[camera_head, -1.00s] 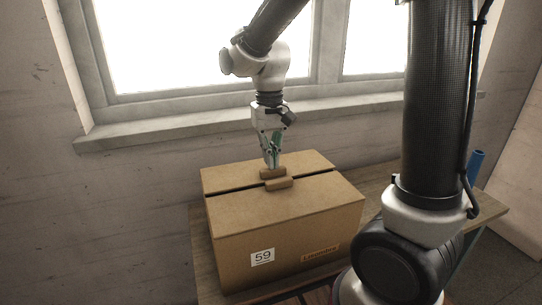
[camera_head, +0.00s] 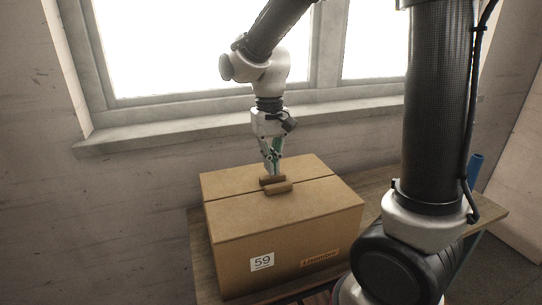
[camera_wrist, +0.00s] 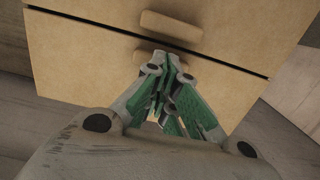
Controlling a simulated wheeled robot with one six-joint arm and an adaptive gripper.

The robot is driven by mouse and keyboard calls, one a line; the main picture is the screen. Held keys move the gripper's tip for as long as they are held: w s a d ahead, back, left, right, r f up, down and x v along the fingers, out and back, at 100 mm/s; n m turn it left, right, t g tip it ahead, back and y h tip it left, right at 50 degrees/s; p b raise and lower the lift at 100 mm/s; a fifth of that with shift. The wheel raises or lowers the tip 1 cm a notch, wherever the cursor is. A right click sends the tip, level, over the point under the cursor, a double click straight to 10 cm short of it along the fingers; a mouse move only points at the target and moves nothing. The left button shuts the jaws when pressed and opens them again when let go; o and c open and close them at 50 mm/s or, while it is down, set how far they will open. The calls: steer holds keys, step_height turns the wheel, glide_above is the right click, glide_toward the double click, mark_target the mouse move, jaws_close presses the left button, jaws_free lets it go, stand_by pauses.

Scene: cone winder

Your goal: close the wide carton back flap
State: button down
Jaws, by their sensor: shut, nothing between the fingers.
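The brown carton (camera_head: 285,240) sits on a wooden table with both top flaps lying about flat. The wide back flap (camera_head: 232,179) lies nearly level with the front flap (camera_head: 310,202), and a thin dark seam runs between them. Each flap has a small block handle by the seam. My gripper (camera_head: 272,172) points down, shut and empty, with its tips at the back flap's handle (camera_head: 268,180). In the wrist view, my green-padded fingers (camera_wrist: 170,58) partly hide this handle. The front flap's handle (camera_wrist: 170,26) shows beyond the seam.
The wooden table (camera_head: 400,190) has bare room to the right of the carton. A window with a sill (camera_head: 190,132) stands behind. A blue cylinder (camera_head: 475,167) stands at the far right, beyond my column.

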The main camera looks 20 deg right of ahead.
step_height(320, 180, up, 14)
steer(key=shift+f, duration=0.2)
steer(key=s+d+f+t, duration=0.2)
steer(key=s+d, duration=0.5)
steer(key=s, duration=0.1)
steer(key=s+d+f+t, duration=0.2)
steer(key=s+d+t, duration=0.1)
steer(key=s+d, duration=0.4)
steer(key=shift+s+d, duration=0.15)
steer(key=shift+s, duration=0.5)
